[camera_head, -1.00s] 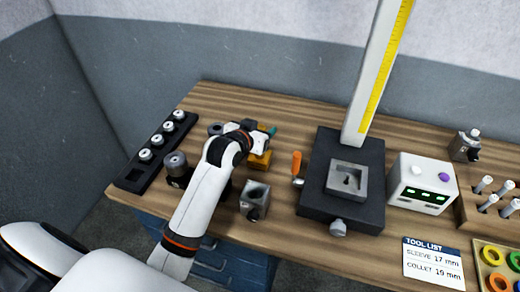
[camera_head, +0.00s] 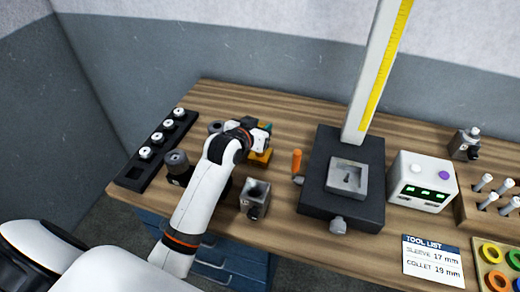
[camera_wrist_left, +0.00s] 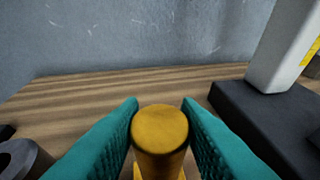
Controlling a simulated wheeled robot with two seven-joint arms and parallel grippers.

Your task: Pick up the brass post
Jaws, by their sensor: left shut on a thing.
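The brass post (camera_wrist_left: 160,125) stands upright between the two teal fingers of my left gripper (camera_wrist_left: 161,112) in the left wrist view, its round top facing the camera. The fingers are shut on its sides. In the head view my left gripper (camera_head: 265,129) is over the left part of the bench, and the hand mostly hides the post. A yellow-orange block (camera_head: 260,157) shows just below the hand; a bit of yellow also shows under the post in the wrist view. I cannot tell whether the post is clear of it. My right gripper is not in view.
A grey block with a bore (camera_head: 254,199) and an orange-handled tool (camera_head: 297,162) stand near the hand. The dark base of a tall scaled column (camera_head: 322,200) is to the right. A black rack (camera_head: 133,177) is at left. The back of the bench is clear.

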